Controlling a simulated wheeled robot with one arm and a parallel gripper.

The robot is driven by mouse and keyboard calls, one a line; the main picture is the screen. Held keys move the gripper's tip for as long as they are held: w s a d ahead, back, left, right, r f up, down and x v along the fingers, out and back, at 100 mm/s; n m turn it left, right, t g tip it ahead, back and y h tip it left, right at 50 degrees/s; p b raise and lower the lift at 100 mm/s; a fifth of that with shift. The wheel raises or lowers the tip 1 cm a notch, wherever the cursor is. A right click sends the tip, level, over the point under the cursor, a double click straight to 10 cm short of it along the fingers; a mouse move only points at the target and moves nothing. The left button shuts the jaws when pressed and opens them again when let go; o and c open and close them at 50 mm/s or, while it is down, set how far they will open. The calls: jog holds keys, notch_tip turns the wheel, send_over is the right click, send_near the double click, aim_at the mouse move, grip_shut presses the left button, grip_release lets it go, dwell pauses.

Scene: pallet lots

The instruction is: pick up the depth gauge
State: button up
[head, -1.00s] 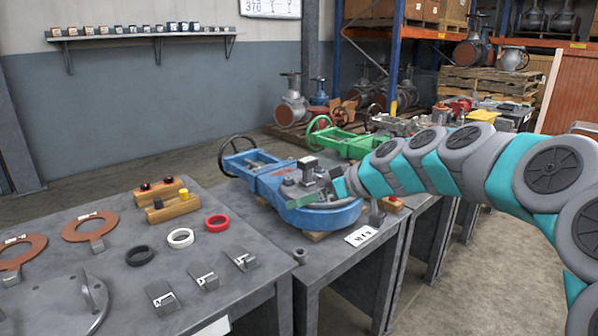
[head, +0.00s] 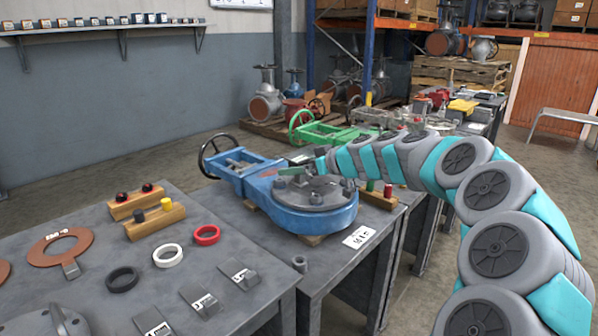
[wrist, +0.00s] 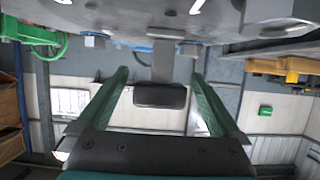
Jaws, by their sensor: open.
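The depth gauge shows in the wrist view as a grey bar with a dark block (wrist: 160,95) at its end. The block lies between the two green fingers of my gripper (wrist: 160,76), with gaps visible on both sides. My gripper (head: 300,172) is over this flange, open, with a green finger to the left. The arm hides part of the gauge and the other finger.
The near table holds black (head: 122,279), white (head: 167,256) and red (head: 206,235) rings, wooden blocks with knobs (head: 155,221) and several labelled grey wedges. A white label card (head: 359,237) lies before the valve. A green valve (head: 325,133) stands behind. A wooden block (head: 378,198) sits right of the flange.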

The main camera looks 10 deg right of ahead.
jog(key=shift+x, duration=1.4)
jog(key=shift+c, duration=0.2)
grip_shut()
